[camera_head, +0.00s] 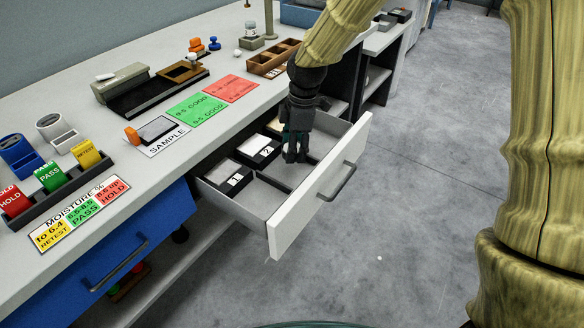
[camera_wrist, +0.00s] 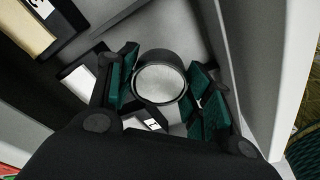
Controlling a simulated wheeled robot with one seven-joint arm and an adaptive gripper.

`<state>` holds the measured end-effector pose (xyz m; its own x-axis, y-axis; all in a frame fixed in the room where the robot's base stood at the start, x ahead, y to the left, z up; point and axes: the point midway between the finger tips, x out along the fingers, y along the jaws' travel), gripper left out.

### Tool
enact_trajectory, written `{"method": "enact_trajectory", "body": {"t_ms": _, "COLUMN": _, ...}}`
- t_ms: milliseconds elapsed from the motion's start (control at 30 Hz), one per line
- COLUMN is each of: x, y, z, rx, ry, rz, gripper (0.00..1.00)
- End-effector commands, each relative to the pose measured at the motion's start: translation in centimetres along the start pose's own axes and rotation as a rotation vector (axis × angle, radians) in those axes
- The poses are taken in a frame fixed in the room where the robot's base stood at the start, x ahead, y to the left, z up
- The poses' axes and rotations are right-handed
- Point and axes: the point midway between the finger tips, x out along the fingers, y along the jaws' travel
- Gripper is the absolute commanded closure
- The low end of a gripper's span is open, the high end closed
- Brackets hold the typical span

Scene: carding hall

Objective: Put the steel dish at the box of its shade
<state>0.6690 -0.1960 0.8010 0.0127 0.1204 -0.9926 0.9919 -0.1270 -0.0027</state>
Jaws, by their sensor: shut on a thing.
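My gripper (camera_head: 296,157) reaches down into the open white drawer (camera_head: 318,205). In the wrist view its green-padded fingers (camera_wrist: 164,78) are shut on a round steel dish (camera_wrist: 160,82) with a dark rim and a pale grey inside. The dish is hidden behind the fingers in the head view. Dark-rimmed boxes with white labels sit in the drawer: a grey-filled box (camera_head: 228,174) at the left and a paler one (camera_head: 259,151) behind it. A cream-filled box (camera_wrist: 22,32) shows at the wrist view's upper left. I cannot tell whether the dish touches the drawer floor.
The drawer front (camera_head: 335,180) stands close to the right of my gripper. The counter holds a SAMPLE card (camera_head: 168,145), green (camera_head: 196,109) and red (camera_head: 232,89) cards, a wooden tray (camera_head: 272,62) and a moisture chart (camera_head: 80,214). The floor at right is mostly clear.

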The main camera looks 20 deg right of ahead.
Motion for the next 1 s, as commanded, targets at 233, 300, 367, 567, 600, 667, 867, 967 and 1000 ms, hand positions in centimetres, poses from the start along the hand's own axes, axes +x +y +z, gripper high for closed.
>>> {"method": "enact_trajectory", "body": {"t_ms": 233, "x": 3.2, "y": 0.1, "z": 0.4, "rx": -0.001, "ry": -0.001, "rz": -0.001, "gripper": 0.80}}
{"method": "enact_trajectory", "body": {"t_ms": 300, "x": 3.4, "y": 0.1, "z": 0.3, "rx": -0.002, "ry": 0.000, "rz": 0.000, "gripper": 0.80}}
{"method": "enact_trajectory", "body": {"t_ms": 367, "x": 3.8, "y": 0.1, "z": 0.3, "rx": -0.002, "ry": -0.001, "rz": -0.001, "gripper": 0.80}}
{"method": "enact_trajectory", "body": {"t_ms": 567, "x": 6.0, "y": 0.1, "z": 0.6, "rx": -0.004, "ry": -0.001, "rz": -0.003, "gripper": 0.80}}
{"method": "enact_trajectory", "body": {"t_ms": 600, "x": 6.5, "y": 0.0, "z": 0.6, "rx": -0.004, "ry": -0.002, "rz": -0.003, "gripper": 0.80}}
{"method": "enact_trajectory", "body": {"t_ms": 667, "x": 7.0, "y": 0.1, "z": 0.7, "rx": -0.003, "ry": -0.001, "rz": -0.003, "gripper": 0.80}}
{"method": "enact_trajectory", "body": {"t_ms": 867, "x": 7.1, "y": 0.1, "z": 0.7, "rx": -0.003, "ry": 0.000, "rz": 0.000, "gripper": 0.80}}
{"method": "enact_trajectory", "body": {"t_ms": 967, "x": 7.2, "y": 0.1, "z": 0.7, "rx": -0.003, "ry": 0.000, "rz": -0.001, "gripper": 0.80}}
{"method": "enact_trajectory", "body": {"t_ms": 1000, "x": 7.2, "y": 0.1, "z": 0.7, "rx": -0.003, "ry": 0.000, "rz": -0.001, "gripper": 0.80}}
